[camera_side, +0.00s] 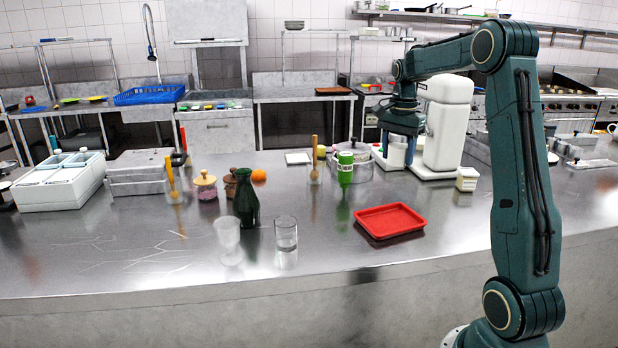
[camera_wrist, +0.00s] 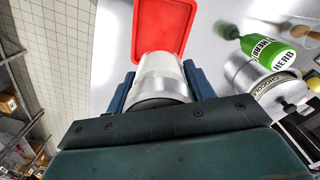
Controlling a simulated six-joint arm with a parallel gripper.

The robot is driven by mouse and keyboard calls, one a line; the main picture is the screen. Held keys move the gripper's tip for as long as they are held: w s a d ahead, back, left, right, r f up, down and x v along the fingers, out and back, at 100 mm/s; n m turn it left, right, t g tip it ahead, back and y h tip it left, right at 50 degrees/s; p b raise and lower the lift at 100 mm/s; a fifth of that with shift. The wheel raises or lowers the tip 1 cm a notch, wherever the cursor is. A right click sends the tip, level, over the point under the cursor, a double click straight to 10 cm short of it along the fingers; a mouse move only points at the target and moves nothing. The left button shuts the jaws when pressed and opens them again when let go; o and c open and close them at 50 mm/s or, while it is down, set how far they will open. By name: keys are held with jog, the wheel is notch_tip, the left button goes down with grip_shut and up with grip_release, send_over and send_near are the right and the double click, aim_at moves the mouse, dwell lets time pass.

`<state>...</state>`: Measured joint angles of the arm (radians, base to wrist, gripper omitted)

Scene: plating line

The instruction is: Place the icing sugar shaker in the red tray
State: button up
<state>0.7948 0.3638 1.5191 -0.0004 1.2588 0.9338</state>
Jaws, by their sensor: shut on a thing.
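The icing sugar shaker is a pale cylinder with a grey metal end, seen in the wrist view (camera_wrist: 163,72) between the two blue fingers. My gripper (camera_wrist: 162,84) is shut on it. In the side view my gripper (camera_side: 398,146) points down in front of the white mixer, with the white shaker (camera_side: 397,156) between its fingers; the shaker's upper part is hidden by the gripper. The red tray (camera_side: 391,221) lies on the steel counter, nearer the camera than the gripper, and looks empty.
A white stand mixer (camera_side: 447,125) is close beside my gripper. A green-labelled herb bottle (camera_side: 345,170) and a metal pot (camera_side: 362,168) stand left of it. A dark bottle (camera_side: 246,197) and a clear glass (camera_side: 286,233) stand farther left. Counter in front of the tray is clear.

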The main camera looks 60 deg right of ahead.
send_over(389, 223)
notch_tip(389, 223, down, 14)
jog(key=shift+d+r, duration=0.1)
jog(key=shift+r, duration=0.1)
jog(key=shift+f, duration=0.1)
jog(key=shift+f, duration=2.05)
jog(key=o, duration=1.1)
jog(key=shift+f, duration=0.15)
jog(key=shift+c, duration=0.2)
jog(key=shift+r, duration=0.2)
notch_tip(389, 223, up, 12)
